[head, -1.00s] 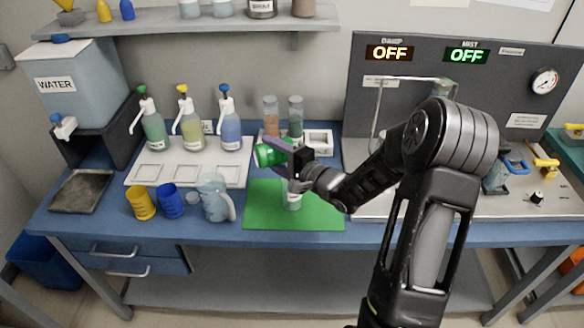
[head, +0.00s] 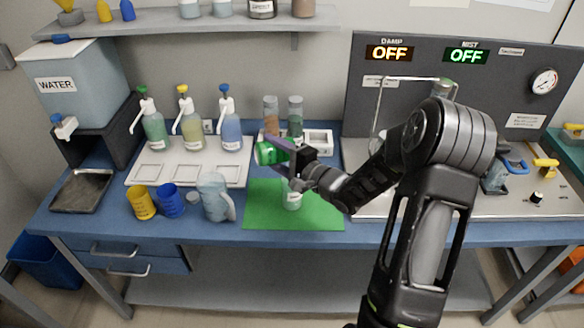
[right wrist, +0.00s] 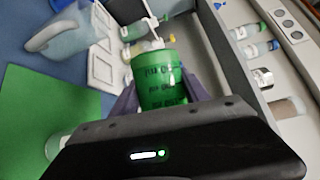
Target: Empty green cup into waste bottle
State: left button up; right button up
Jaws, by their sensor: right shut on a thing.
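My right gripper (head: 284,150) is shut on the green cup (head: 267,153) and holds it tipped on its side above the green mat (head: 265,215), its mouth toward the left. In the right wrist view the green cup (right wrist: 160,82) sits between the fingers, with dark print on its wall. A clear bottle (head: 292,200) with a white label stands on the mat below the gripper, its upper part partly hidden. It shows at the lower left of the right wrist view (right wrist: 57,143). I cannot tell what is inside the cup. My left gripper is not in view.
A pitcher (head: 214,197), a blue cup (head: 171,202) and a yellow cup (head: 142,203) stand left of the mat. Pump bottles (head: 190,125) stand on a white tray (head: 240,175) behind them. Two jars (head: 296,115) stand in a rack behind the gripper.

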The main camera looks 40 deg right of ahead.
jog(key=shift+s+d+r+m+t+p, duration=0.1)
jog(key=shift+d+r+m+t+p, duration=0.25)
jog(key=shift+m, duration=0.5)
jog(key=shift+s+d+r+m+t+p, duration=0.1)
jog(key=shift+d+r+m+t+p, duration=0.2)
jog(key=shift+m, duration=0.55)
dwell(2.3)
jog(key=shift+s+d+r+m+t, duration=0.1)
jog(key=shift+d+r+m+t, duration=0.25)
jog(key=shift+m, duration=0.5)
jog(key=shift+s+d+r+m+t, duration=0.1)
jog(key=shift+d+m+t, duration=0.4)
jog(key=shift+m, duration=0.35)
dwell(2.3)
